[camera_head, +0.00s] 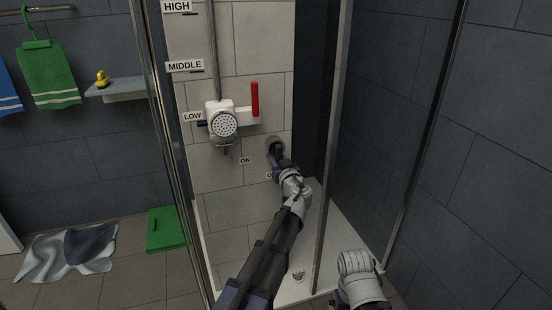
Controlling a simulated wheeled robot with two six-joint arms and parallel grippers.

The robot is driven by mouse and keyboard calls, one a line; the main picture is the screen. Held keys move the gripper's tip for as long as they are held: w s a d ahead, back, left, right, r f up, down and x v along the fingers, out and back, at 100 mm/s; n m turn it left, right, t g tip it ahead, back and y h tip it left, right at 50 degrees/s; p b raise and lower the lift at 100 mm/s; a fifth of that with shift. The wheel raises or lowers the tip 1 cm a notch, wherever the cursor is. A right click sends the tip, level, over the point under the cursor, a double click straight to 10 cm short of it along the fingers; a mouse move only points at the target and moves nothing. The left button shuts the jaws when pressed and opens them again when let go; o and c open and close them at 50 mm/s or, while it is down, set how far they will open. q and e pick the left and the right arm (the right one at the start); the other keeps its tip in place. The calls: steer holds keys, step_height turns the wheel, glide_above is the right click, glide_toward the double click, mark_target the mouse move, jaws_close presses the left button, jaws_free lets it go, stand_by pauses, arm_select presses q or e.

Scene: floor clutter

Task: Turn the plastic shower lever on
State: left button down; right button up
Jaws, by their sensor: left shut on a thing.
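The shower lever, a small purple handle (270,159), sits at a round grey wall mount (274,143) on the tiled shower wall. My left gripper (279,160) reaches in from below and is shut on the lever. The gripper hides much of the lever, so its exact angle is hard to tell. An "ON" label (245,160) is on the wall left of the lever. A second label below it is mostly hidden by my arm. My right gripper is not in view; only a white part that looks like my right arm shows at the bottom right.
A white shower head (223,124) hangs on a holder with a red handle (255,99), up and left of the lever. Metal frame posts (332,150) stand on both sides of my left arm. A shelf (118,88) with a rubber duck and a green box (166,229) are left.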

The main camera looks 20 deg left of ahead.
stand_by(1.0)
arm_select(q)
steer(key=shift+s+a+r+m+p, duration=0.1)
steer(key=shift+s+a+m, duration=0.15)
steer(key=shift+m, duration=0.7)
steer(key=shift+s+a+r+m+p, duration=0.1)
steer(key=shift+a+m, duration=0.2)
steer(key=shift+m, duration=0.7)
steer(key=shift+s+a+r+m+p, duration=0.1)
steer(key=shift+s+a+m, duration=0.15)
steer(key=shift+m, duration=0.7)
steer(key=c, duration=0.6)
jaws_free()
steer(key=shift+c, duration=0.2)
steer(key=shift+s, duration=0.1)
steer(key=v, duration=0.7)
steer(key=shift+s+d, duration=0.2)
